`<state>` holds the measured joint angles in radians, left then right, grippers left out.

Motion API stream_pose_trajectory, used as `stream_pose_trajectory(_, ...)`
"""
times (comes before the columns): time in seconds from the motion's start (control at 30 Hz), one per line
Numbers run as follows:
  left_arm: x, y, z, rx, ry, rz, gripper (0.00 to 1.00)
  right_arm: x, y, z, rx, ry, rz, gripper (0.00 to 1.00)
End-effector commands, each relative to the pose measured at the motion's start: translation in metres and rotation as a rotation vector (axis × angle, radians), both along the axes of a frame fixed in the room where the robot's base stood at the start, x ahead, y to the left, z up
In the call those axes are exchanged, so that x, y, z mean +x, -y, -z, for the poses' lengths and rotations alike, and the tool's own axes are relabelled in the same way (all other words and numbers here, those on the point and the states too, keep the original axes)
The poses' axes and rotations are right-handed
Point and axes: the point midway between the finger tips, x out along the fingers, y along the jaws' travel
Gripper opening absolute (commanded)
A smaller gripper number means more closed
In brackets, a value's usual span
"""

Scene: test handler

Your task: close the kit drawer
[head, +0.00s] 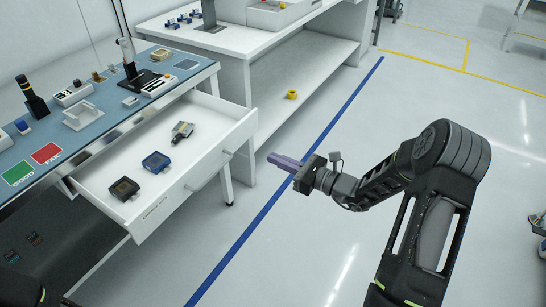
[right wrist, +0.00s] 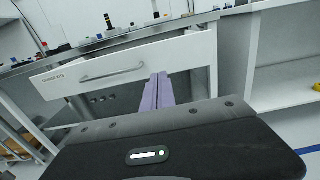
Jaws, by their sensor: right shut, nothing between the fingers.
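The kit drawer (head: 205,176) is white and stands pulled out from under the blue-topped bench. Inside the drawer lie a dark square kit (head: 124,188), a blue-framed kit (head: 156,162) and a grey and yellow piece (head: 182,130). My right gripper (head: 274,158) has purple fingers, shut and empty, in front of the drawer's right part in the head view. They appear apart from the panel. My left gripper is not in view.
The blue bench top (head: 100,100) holds several small devices and red and green pads. A white bench with a lower shelf (head: 300,75) stands behind, with a yellow roll (head: 291,94) on the shelf. The floor in front, with a blue line (head: 262,222), is clear.

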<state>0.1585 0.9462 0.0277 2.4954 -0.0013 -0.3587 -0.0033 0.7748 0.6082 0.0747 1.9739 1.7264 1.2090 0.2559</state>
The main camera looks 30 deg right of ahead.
Motion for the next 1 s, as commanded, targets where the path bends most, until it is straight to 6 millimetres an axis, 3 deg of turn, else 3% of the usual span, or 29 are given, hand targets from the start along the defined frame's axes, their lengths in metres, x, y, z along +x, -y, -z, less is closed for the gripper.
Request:
stream_pose_trajectory(0.6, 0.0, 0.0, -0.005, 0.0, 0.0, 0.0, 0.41, 0.093, -0.06, -0.001, 0.001, 0.001, -0.002, 0.0)
stream_pose_trajectory(1.0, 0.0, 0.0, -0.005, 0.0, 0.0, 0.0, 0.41, 0.103, -0.066, 0.0, 0.0, 0.0, -0.001, 0.0)
